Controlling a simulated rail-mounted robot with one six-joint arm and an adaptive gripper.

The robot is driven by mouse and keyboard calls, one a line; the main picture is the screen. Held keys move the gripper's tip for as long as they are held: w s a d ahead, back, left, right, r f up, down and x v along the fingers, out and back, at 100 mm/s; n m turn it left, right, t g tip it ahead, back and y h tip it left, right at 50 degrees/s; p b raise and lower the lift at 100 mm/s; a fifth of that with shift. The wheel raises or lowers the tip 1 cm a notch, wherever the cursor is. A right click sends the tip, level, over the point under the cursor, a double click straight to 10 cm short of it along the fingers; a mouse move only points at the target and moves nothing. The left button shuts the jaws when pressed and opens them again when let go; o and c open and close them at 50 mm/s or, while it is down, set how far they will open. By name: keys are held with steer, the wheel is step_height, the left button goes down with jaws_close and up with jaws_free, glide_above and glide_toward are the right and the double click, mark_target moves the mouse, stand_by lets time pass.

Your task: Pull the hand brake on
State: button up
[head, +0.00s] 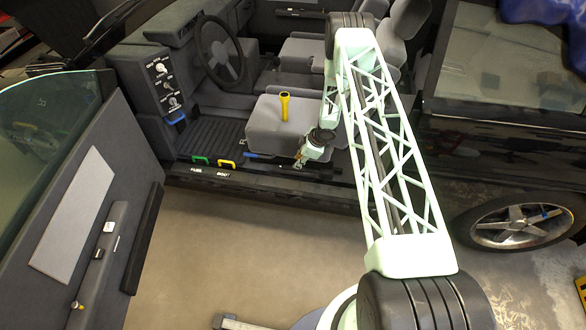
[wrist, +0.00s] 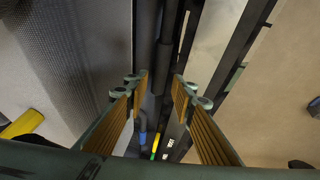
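My gripper (head: 300,162) is just above the door sill beside the front seat in the head view. In the wrist view my gripper (wrist: 162,92) is open, its two ribbed fingers apart. A dark lever-like bar with a thicker sleeve (wrist: 163,68) runs between the fingertips in that view; it looks like the hand brake. I see no contact between the fingers and the bar, and cannot tell its depth between them. In the head view my gripper and arm partly hide that spot.
A blue handle (head: 258,155), a yellow pull (head: 226,164) and a green pull (head: 201,160) lie along the sill. The open door (head: 95,190) is at left. The floor (head: 230,250) outside is clear.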

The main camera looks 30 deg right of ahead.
mark_target(303, 170)
steer(key=shift+b+x, duration=0.7)
steer(key=shift+x, duration=3.1)
steer(key=shift+c, duration=0.3)
steer(key=shift+a, duration=0.1)
jaws_close()
